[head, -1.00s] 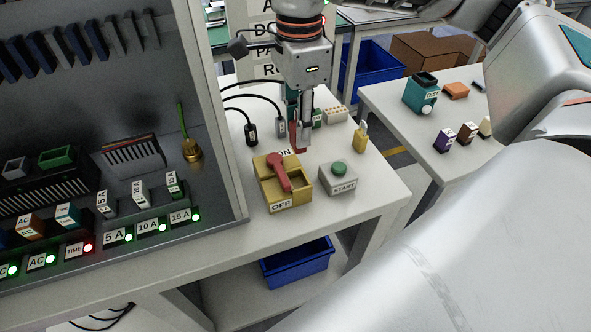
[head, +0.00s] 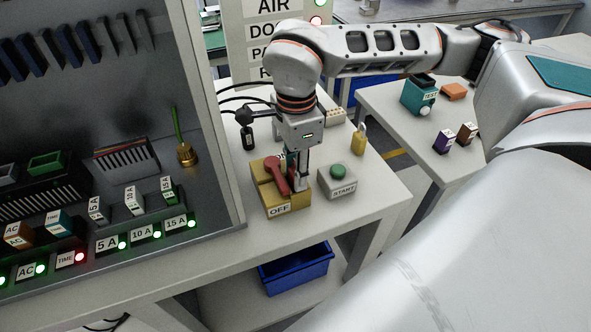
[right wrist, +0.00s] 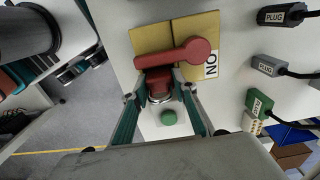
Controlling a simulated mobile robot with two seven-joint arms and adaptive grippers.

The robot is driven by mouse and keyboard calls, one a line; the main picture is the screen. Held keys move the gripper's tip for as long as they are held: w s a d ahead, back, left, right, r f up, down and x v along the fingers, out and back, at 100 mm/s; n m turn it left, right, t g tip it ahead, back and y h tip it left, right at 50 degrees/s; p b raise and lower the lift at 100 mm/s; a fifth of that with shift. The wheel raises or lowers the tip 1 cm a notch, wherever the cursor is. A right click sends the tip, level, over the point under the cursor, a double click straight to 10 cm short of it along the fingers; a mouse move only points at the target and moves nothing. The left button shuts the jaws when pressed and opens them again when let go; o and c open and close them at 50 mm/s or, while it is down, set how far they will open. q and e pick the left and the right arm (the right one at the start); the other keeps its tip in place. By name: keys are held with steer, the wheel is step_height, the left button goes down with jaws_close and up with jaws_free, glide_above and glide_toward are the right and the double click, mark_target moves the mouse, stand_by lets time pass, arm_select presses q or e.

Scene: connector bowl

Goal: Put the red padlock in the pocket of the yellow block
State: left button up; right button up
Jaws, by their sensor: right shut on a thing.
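My right gripper (head: 298,180) is shut on the red padlock (right wrist: 158,82), which shows between its fingertips in the right wrist view. In the head view the fingers largely hide the padlock. The yellow block (head: 276,208) stands on the table and carries a red lever (head: 273,170) and an OFF label. The gripper and padlock are at the block's right side, close to the lever. I cannot tell whether the padlock touches the block; the pocket is hidden. My left gripper is not in view.
A grey START box with a green button (head: 338,171) stands close right of the block. A yellow padlock (head: 359,140) stands behind it. A grey cabinet (head: 222,130) rises at the left.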

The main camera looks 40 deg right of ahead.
steer(key=o, duration=1.1)
steer(key=shift+f, duration=0.15)
steer(key=shift+o, duration=0.2)
steer(key=shift+r, duration=0.35)
step_height(320, 180, up, 10)
steer(key=shift+r+p, duration=0.15)
steer(key=shift+p, duration=0.6)
steer(key=shift+r, duration=0.7)
